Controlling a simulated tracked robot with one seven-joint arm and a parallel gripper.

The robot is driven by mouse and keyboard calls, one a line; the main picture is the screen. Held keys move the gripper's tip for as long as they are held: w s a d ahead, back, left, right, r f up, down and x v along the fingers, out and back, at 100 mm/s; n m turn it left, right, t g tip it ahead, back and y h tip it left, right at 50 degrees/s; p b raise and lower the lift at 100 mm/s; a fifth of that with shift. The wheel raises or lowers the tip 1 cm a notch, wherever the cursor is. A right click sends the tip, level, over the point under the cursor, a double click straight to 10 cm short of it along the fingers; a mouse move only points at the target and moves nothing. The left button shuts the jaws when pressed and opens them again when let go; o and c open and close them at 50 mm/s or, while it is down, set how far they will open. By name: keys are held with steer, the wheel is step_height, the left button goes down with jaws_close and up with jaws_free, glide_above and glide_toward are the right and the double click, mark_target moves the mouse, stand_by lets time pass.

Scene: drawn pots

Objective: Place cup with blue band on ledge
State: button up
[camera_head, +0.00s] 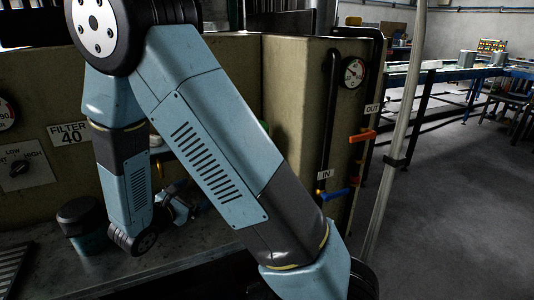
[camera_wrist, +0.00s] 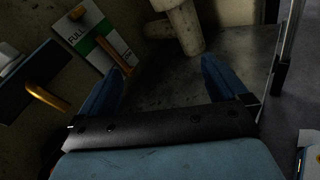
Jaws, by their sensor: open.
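A dark round pot with a blue-green lower part (camera_head: 83,225) stands on the bench at the left in the head view. I cannot tell whether it is the cup with the blue band; no other cup shows clearly. My gripper (camera_head: 185,207) is low over the bench, right of this pot and partly hidden by my arm. In the wrist view its two blue fingers (camera_wrist: 160,85) are spread wide with nothing between them. I cannot pick out the ledge with certainty; my arm hides much of the wall behind.
A beige pipe-like piece (camera_wrist: 183,28) stands beyond the fingers. A green and white FULL sign (camera_wrist: 88,38) and an orange handle (camera_wrist: 48,98) are at the left. A beige housing (camera_head: 290,110) carries a gauge (camera_head: 353,72), with orange (camera_head: 362,136) and blue (camera_head: 336,194) valve handles.

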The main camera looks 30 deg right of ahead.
steer(key=s+d+r+m+g+y, duration=0.4)
steer(key=s+d+r+m+g, duration=0.5)
steer(key=s+d+r+m, duration=0.45)
steer(key=s+r+m+t+y, duration=0.4)
steer(key=s+r+m+y, duration=0.4)
steer(key=s, duration=0.1)
steer(key=shift+s+a+m+t+y, duration=0.25)
steer(key=shift+a+m+t+y, duration=0.1)
steer(key=shift+a+y, duration=0.1)
stand_by(0.5)
